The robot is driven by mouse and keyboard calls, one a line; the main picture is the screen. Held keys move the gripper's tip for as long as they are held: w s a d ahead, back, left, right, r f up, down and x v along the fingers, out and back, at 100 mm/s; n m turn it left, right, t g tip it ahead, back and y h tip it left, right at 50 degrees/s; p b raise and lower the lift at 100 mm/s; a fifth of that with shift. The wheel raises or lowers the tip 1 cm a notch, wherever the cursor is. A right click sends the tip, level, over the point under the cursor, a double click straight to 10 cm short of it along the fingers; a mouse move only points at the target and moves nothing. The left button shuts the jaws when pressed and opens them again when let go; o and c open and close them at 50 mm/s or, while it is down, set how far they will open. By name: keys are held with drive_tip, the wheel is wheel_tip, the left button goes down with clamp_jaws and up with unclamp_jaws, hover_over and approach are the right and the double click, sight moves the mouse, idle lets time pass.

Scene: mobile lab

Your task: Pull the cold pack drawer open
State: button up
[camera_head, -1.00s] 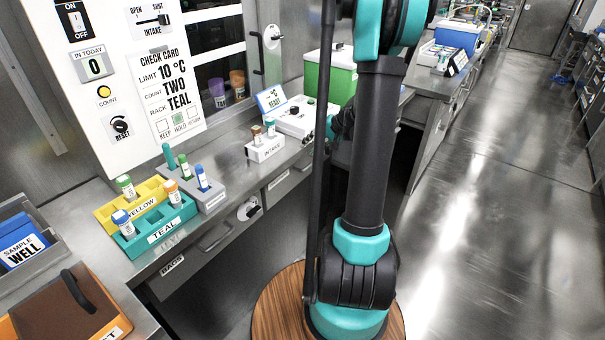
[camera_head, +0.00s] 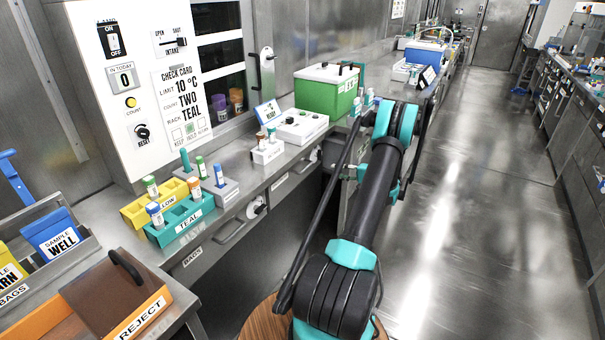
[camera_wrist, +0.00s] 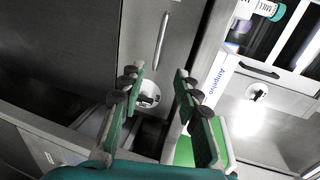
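No label reading cold pack is legible, so I cannot tell which drawer it is. In the head view, a grey drawer marked BAGS (camera_head: 192,257) and further drawer fronts (camera_head: 280,182) run along the bench's front; all look shut. In the wrist view, a grey front (camera_wrist: 185,30) carries a bar handle (camera_wrist: 162,40), with a round white-and-black fitting (camera_wrist: 148,95) below it. My gripper (camera_wrist: 159,80) is open and empty, its green fingers on either side of that fitting in the picture. Contact is not visible. In the head view my arm hides the gripper.
The bench top holds yellow (camera_head: 135,214) and teal (camera_head: 167,236) racks with vials, a white control box (camera_head: 300,127) and a green box (camera_head: 326,90). A REJECT tray (camera_head: 150,312) stands at the near left. The floor (camera_head: 480,180) to the right is clear.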

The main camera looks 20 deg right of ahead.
sight(306, 168)
drive_tip(key=x, duration=1.7)
drive_tip(key=shift+w+f, duration=0.1)
clamp_jaws()
